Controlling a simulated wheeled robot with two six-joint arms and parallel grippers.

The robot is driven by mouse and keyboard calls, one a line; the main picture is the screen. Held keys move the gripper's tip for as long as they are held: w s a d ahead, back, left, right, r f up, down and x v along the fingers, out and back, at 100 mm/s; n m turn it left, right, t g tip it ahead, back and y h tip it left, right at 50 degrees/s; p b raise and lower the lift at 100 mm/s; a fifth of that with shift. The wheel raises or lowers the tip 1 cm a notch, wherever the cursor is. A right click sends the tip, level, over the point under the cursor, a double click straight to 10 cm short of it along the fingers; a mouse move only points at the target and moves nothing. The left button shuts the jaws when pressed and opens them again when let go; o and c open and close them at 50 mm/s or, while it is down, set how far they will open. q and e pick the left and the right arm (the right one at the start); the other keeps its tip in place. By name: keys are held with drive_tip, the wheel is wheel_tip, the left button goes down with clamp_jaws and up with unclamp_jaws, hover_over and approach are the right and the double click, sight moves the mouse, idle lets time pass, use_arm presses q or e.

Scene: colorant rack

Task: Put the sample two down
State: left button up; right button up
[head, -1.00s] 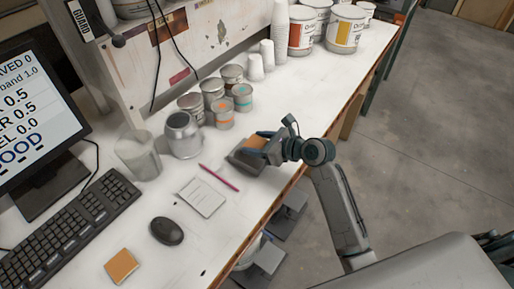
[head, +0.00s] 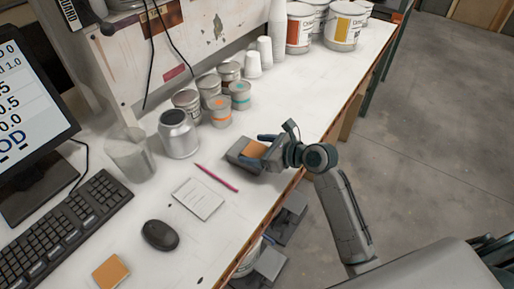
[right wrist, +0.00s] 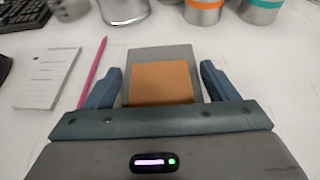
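An orange square sample (head: 256,149) lies flat on a dark grey block (head: 238,150) near the table's front edge. In the right wrist view the orange sample (right wrist: 161,82) lies on the grey block (right wrist: 158,53), between the fingers. My right gripper (right wrist: 160,84) is open, with a gap on each side of the sample; it also shows in the head view (head: 266,149). A second orange square (head: 110,272) lies on the table at the lower left. Which square is sample two cannot be told. My left gripper is not in view.
A pink pencil (head: 217,178) and a white card (head: 198,199) lie left of the block. Small cans (head: 220,111) and a silver can (head: 178,134) stand behind. A mouse (head: 160,235) and keyboard (head: 66,232) are further left. White table to the right is clear.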

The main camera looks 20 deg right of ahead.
drive_tip(key=shift+r, duration=0.2)
drive_tip(key=shift+s+d, duration=0.25)
drive_tip(key=b+v, duration=0.1)
drive_tip(key=v, duration=0.8)
drive_tip(key=shift+d, duration=0.15)
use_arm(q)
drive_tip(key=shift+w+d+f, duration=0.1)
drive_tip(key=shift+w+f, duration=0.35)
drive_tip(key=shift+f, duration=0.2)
use_arm(e)
drive_tip(key=shift+v, duration=1.05)
drive_tip(key=shift+r, duration=0.15)
